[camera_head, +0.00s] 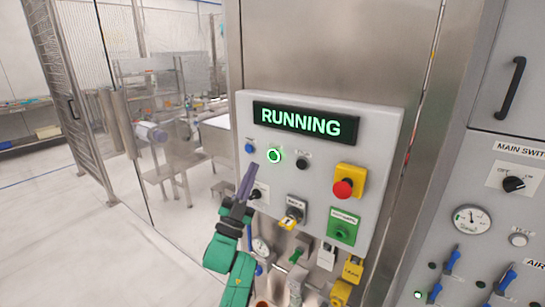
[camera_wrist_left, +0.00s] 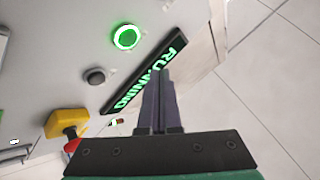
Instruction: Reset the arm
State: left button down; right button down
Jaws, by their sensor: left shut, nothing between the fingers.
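My left gripper (camera_head: 249,172) is shut and empty in front of the left side of the control panel (camera_head: 385,130). Its dark fingers point up, below the blue button (camera_head: 250,146) and the green-lit button (camera_head: 274,156). In the left wrist view the shut fingers (camera_wrist_left: 158,78) overlap the display, and the green-lit button (camera_wrist_left: 126,37) shows beyond them. I cannot tell whether the fingertips touch the panel. The display (camera_head: 303,122) reads RUNNING in green. My right gripper is not in view.
The panel also carries a black button (camera_head: 302,163), a red emergency stop (camera_head: 343,188) on yellow, a key switch (camera_head: 292,217) and a green box (camera_head: 343,226). A grey cabinet (camera_head: 495,190) with a gauge stands at right. Open floor (camera_head: 80,240) lies at left beside a mesh fence (camera_head: 70,95).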

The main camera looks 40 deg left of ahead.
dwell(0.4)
